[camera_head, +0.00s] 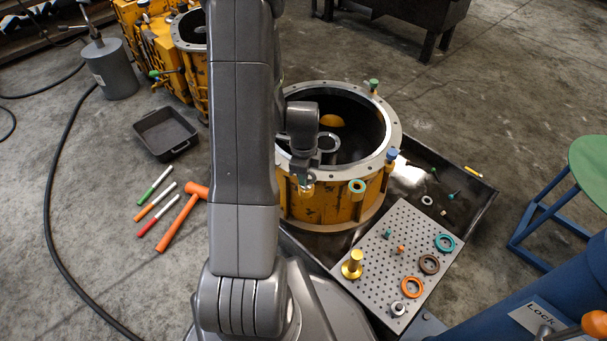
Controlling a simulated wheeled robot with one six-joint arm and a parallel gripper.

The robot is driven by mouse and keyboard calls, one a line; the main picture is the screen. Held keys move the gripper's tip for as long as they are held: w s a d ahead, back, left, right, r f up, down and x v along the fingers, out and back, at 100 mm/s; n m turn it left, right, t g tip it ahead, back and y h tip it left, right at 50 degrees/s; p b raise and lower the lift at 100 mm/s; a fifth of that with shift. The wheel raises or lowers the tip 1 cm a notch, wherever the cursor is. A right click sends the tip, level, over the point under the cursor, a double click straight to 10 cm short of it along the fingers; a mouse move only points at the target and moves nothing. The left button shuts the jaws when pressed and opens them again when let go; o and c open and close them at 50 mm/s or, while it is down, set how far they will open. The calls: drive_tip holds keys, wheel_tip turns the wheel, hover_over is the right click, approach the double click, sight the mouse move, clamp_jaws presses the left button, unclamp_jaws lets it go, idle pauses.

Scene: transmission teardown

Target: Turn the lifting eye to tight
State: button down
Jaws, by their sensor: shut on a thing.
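The yellow round transmission housing (320,207) stands in the middle of the camera_head view, with a pale bolted rim and a dark inside. My gripper (304,181) points down at the near left part of this rim. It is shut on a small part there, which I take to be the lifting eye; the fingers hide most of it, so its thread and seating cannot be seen.
A perforated plate (385,262) with rings and small parts lies at the front right. A dark tray (475,205) lies under the housing. An orange hammer (182,217), several markers and a black bin (165,134) are on the floor left. A green stool (590,165) stands right.

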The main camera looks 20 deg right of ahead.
drive_tip(key=c, duration=1.4)
unclamp_jaws()
drive_tip(key=shift+c, duration=0.2)
wheel_tip(320, 180, up, 14)
drive_tip(key=p, duration=0.4)
drive_tip(key=shift+p, duration=0.3)
drive_tip(key=shift+f, duration=0.15)
wheel_tip(320, 180, down, 14)
drive_tip(key=b, duration=0.4)
drive_tip(key=shift+b, duration=0.3)
drive_tip(key=shift+r, duration=0.2)
